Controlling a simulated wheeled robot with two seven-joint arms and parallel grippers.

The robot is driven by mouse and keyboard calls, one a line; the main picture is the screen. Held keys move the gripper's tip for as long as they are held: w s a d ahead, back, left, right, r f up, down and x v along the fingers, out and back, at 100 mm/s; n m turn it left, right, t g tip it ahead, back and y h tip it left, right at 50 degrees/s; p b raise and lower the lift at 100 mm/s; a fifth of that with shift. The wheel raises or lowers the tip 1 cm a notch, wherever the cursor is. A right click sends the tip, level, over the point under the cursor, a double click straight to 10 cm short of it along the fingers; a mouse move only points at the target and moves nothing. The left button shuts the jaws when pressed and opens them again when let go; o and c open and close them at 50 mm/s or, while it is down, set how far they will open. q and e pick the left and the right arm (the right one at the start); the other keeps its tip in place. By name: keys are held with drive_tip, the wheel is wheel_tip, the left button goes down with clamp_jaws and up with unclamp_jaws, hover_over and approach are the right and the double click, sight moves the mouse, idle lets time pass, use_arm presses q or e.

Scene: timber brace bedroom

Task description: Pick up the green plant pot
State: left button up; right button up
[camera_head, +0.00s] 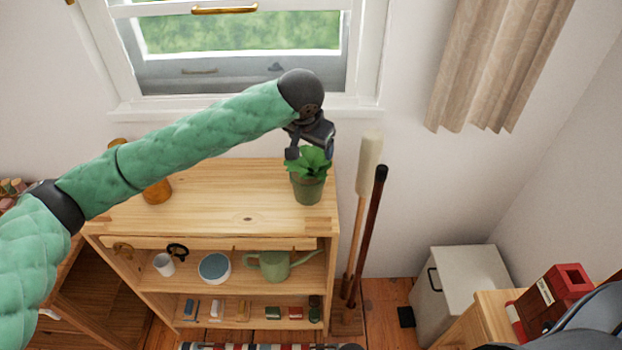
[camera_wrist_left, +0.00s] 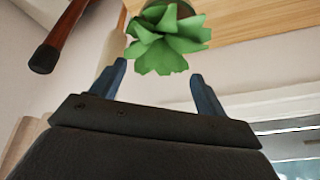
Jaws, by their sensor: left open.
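The green plant pot (camera_head: 307,190) stands upright on the top right end of the wooden shelf unit (camera_head: 230,205), with a leafy green plant (camera_head: 313,160) in it. My left gripper (camera_head: 304,152) is open and empty at the plant, just behind and above the pot. In the left wrist view, the leaves (camera_wrist_left: 165,40) show beyond and between the two spread fingertips (camera_wrist_left: 158,78). The pot is mostly hidden there behind the leaves. I cannot tell in the head view whether a finger touches the leaves. My right gripper is not in view.
An orange-brown jar (camera_head: 157,191) stands on the shelf top, partly behind my left arm. A window (camera_head: 240,60) is behind. Two long handles (camera_head: 369,210) lean just right of the shelf. Lower shelves hold a mug, a watering can (camera_head: 272,265) and small items.

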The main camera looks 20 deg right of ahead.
sight(312, 154)
use_arm(q)
drive_tip(key=shift+s+n, duration=0.35)
drive_tip(key=shift+n, duration=0.85)
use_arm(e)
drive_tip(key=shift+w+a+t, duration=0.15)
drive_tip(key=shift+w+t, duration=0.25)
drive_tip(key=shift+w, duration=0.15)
use_arm(q)
drive_tip(key=shift+p+x, duration=0.5)
drive_tip(key=shift+x, duration=0.9)
drive_tip(key=p+x, duration=0.2)
drive_tip(key=x, duration=0.1)
drive_tip(key=shift+w+a+f, duration=0.1)
drive_tip(key=shift+a+f, duration=0.05)
drive_tip(key=shift+f, duration=0.2)
drive_tip(key=shift+w+f, duration=0.2)
drive_tip(key=shift+f, duration=0.5)
drive_tip(key=shift+r, duration=0.1)
clamp_jaws()
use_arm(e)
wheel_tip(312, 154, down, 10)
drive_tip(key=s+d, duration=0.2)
